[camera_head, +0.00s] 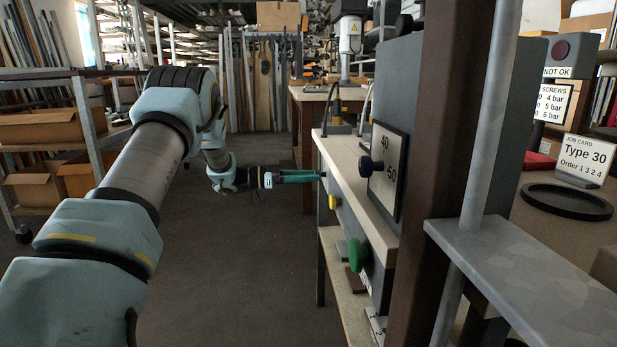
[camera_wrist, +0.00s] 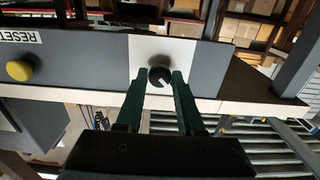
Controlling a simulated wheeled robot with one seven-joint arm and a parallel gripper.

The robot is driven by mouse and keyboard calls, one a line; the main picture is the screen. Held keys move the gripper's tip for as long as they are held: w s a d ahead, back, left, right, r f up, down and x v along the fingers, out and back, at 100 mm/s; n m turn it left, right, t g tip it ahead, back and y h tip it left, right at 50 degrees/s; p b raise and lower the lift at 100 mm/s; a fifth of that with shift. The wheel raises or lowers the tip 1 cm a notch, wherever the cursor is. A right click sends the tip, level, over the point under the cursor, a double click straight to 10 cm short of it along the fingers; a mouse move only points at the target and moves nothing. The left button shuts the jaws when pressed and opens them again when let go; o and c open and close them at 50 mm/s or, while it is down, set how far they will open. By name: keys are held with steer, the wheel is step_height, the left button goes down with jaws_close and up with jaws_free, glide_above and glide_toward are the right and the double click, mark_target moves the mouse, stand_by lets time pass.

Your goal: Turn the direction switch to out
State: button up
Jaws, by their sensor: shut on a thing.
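The direction switch (camera_wrist: 160,76) is a round black knob with a pale pointer line. In the wrist view it sits on a light square plate (camera_wrist: 148,50) on the grey panel. My gripper (camera_wrist: 161,82) has its two green fingers on either side of the knob, shut on it. In the head view my gripper (camera_head: 322,176) reaches from the left to the edge of the bench panel. There the knob is too small or hidden to make out. I cannot read any label for the switch's positions.
A brown post (camera_head: 440,150) stands at right.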

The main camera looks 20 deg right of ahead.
jaws_close()
steer(key=shift+f+m, duration=0.1)
steer(key=shift+m, duration=0.2)
steer(key=m+b, duration=1.3)
steer(key=m, duration=0.4)
steer(key=shift+w, duration=0.1)
stand_by(0.4)
steer(key=o, duration=0.8)
jaws_free()
steer(key=shift+m, duration=0.3)
